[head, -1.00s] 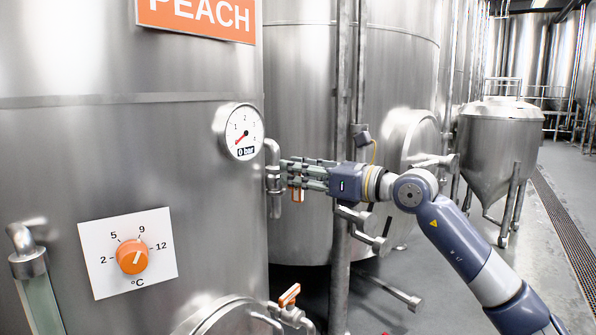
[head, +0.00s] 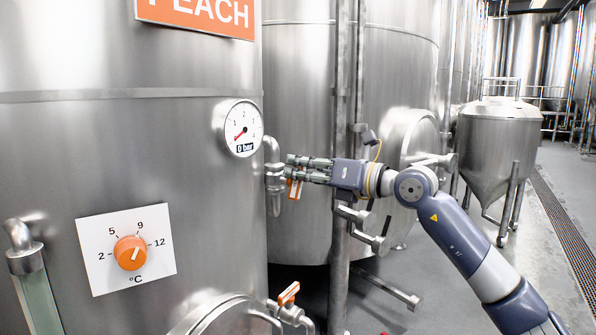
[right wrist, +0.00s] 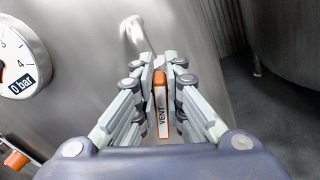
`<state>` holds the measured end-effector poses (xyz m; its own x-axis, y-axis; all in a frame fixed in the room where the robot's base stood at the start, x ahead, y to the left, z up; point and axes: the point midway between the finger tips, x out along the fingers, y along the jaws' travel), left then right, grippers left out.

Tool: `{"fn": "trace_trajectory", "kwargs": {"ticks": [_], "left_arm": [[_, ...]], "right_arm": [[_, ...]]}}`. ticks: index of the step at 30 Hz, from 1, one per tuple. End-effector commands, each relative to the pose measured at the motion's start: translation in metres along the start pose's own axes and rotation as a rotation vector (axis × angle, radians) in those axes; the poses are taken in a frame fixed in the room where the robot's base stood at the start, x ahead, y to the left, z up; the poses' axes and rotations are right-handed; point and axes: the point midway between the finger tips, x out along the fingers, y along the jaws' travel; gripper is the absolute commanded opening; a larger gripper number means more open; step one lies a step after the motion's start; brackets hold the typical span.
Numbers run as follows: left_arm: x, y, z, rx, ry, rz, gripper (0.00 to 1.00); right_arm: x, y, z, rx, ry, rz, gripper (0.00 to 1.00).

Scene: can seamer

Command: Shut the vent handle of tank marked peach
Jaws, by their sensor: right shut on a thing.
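The steel tank marked PEACH (head: 120,150) fills the left of the head view, with its orange sign (head: 196,14) at the top. The vent handle (head: 295,189) is orange with a white label and hangs down beside the vent pipe (head: 273,178) on the tank's right side. In the right wrist view the vent handle (right wrist: 161,105), marked VENT, lies between my fingers. My right gripper (head: 290,167) is shut on it; the fingers hide part of the handle and its valve. My left gripper is not in view.
A pressure gauge (head: 239,128) reading 0 bar is just left of the vent pipe. A temperature dial (head: 130,252) and a lower orange-handled valve (head: 289,293) are on the same tank. A vertical steel post (head: 340,100) stands close behind my right gripper.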

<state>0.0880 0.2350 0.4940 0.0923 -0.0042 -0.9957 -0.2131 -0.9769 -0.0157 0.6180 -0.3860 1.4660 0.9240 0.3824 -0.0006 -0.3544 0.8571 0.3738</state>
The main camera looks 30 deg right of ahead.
Motion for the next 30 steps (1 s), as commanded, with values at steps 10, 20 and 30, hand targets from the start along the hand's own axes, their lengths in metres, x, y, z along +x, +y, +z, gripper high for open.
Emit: {"fn": "trace_trajectory", "kwargs": {"ticks": [10, 20, 30], "left_arm": [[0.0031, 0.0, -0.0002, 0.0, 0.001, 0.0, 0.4], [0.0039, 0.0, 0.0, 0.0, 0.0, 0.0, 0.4], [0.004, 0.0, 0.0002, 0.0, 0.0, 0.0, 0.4]], "right_arm": [[-0.0002, -0.0081, -0.0007, 0.257, -0.001, -0.002, 0.0], [-0.0001, -0.011, -0.0017, 0.382, -0.001, 0.0, 0.0], [-0.0001, -0.0115, -0.0017, 0.403, -0.002, 0.0, 0.0]]}}
